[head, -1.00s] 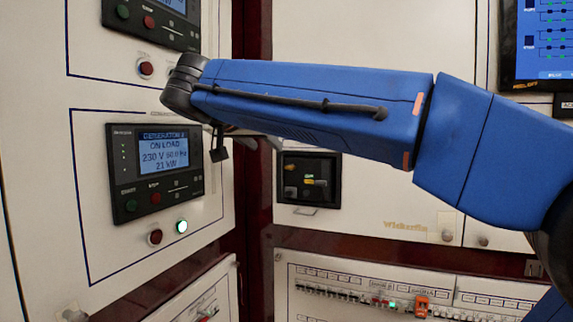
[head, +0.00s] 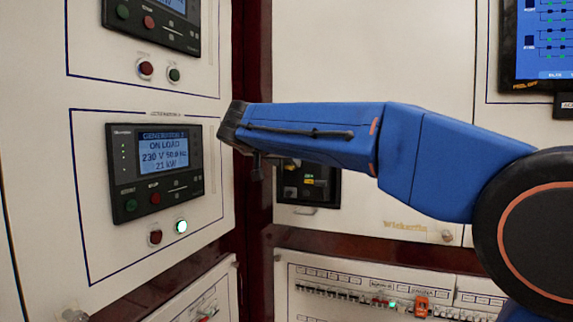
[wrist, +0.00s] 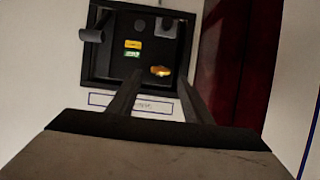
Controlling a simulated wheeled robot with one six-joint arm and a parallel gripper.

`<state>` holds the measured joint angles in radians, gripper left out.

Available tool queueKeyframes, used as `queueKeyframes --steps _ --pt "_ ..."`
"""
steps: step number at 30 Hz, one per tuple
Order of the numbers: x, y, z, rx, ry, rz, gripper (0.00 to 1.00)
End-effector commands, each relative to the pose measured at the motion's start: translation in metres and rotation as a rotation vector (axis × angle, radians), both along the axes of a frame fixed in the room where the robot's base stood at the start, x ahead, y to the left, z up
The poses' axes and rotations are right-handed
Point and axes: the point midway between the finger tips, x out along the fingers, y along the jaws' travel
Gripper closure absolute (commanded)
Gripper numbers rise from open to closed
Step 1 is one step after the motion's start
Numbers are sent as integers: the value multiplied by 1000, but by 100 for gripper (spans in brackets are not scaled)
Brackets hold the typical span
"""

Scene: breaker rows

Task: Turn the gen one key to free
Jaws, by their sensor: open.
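A dark recessed key box (head: 331,189) sits in the pale cabinet front, partly hidden by my arm in the head view. The wrist view shows its dark frame (wrist: 97,62), with a small brass-coloured piece (wrist: 161,71), likely a key, low inside. A yellow tag (wrist: 133,44) and a green tag (wrist: 132,54) are left of it. I cannot read which key is gen one or its position. My gripper (wrist: 160,88) is open and empty, its dark fingers either side of the brass piece in the picture; contact cannot be told. In the head view its end (head: 257,172) hangs before the box.
A generator panel (head: 155,185) reading "on load" is on the left wall, with a red button (head: 155,237) and lit green button (head: 181,226) below. Another panel (head: 150,20) is above. A breaker row (head: 350,294) runs below the box. A dark red post (head: 253,60) stands at the corner.

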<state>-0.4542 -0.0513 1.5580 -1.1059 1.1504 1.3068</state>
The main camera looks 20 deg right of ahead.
Motion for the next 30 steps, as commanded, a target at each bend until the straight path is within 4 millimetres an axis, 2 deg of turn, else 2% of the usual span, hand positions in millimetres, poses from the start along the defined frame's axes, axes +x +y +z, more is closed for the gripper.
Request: queueKeyframes --steps 6,16,17,21,22,30 --pt "13 -10 -7 0 0 -1 55" --pt "15 -11 -8 0 0 0 55" --pt "15 -11 -8 0 0 0 59" --pt "15 -11 -8 0 0 0 93" --pt "15 -11 -8 0 0 0 96" --pt "15 -10 -8 -15 11 0 96"
